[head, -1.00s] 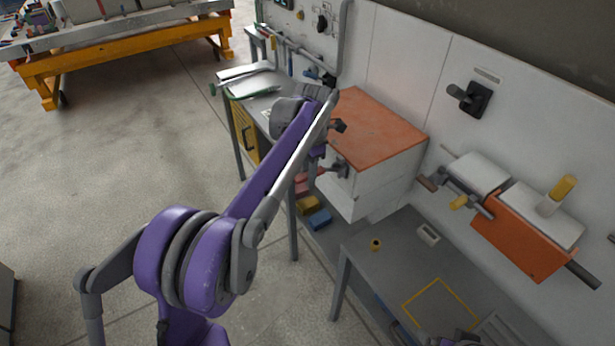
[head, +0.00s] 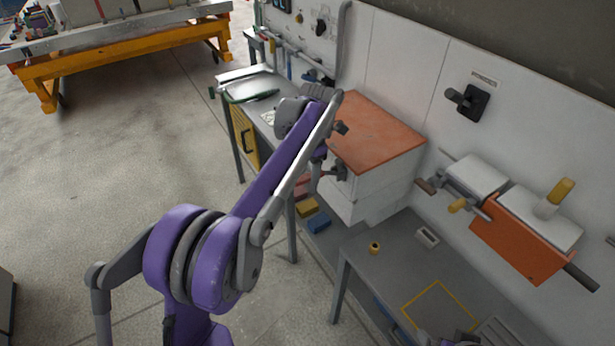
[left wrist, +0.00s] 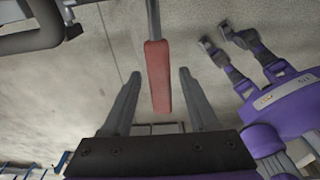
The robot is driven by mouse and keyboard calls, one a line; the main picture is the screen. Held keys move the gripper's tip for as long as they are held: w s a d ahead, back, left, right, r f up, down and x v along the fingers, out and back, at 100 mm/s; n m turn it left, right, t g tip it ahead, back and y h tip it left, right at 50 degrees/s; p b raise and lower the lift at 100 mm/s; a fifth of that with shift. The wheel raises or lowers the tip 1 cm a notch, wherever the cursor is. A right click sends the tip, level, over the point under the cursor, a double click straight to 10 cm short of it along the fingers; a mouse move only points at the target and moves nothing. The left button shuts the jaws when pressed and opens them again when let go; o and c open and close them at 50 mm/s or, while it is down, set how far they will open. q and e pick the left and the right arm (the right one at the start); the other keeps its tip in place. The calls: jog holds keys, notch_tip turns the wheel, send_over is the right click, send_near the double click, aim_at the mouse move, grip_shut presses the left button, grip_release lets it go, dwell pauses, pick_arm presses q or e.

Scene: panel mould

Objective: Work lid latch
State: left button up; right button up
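A white box with an orange lid (head: 375,132) stands against the back wall. A dark latch fitting (head: 341,172) sits on its front face. In the left wrist view, a red latch handle (left wrist: 158,78) on a grey rod points between my fingers. My left gripper (left wrist: 160,76) is open, one finger on each side of the red handle, with gaps visible on both sides. In the head view, my left gripper (head: 322,172) is at the box front beside the latch, partly hidden by my purple arm. I cannot make out the red handle there. My right gripper is not clearly seen.
A grey table (head: 385,275) with a yellow outlined square stands right of the box. An orange and white wall unit (head: 520,235) with levers juts out above it. Yellow and blue bins (head: 318,222) lie below the box. Open floor lies to the left.

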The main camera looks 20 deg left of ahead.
pick_arm(q)
jog(key=shift+r, duration=0.1)
notch_tip(320, 180, up, 11)
jog(key=p, duration=0.1)
jog(key=shift+w+d+f, duration=0.2)
jog(key=shift+w+d, duration=0.1)
jog(key=shift+w, duration=0.15)
pick_arm(e)
jog(key=shift+w+r, duration=0.25)
jog(key=shift+r, duration=0.2)
jog(key=shift+w+r, duration=0.2)
jog(key=shift+r, duration=0.25)
pick_arm(q)
jog(key=s+d+f+m+t, duration=0.1)
jog(key=s+f+m+t, duration=0.1)
jog(key=s+f+m, duration=0.3)
jog(key=s+f+m+t, duration=0.2)
jog(key=s+f+m, duration=0.3)
jog(key=s+m, duration=0.8)
jog(key=s+d+f+m+t, duration=0.1)
jog(key=s+f+m+t, duration=0.2)
jog(key=s+m, duration=0.6)
notch_tip(320, 180, down, 2)
jog(key=shift+s+d+f+m+h, duration=0.25)
jog(key=shift+d+m+h, duration=0.15)
jog(key=shift+m, duration=0.3)
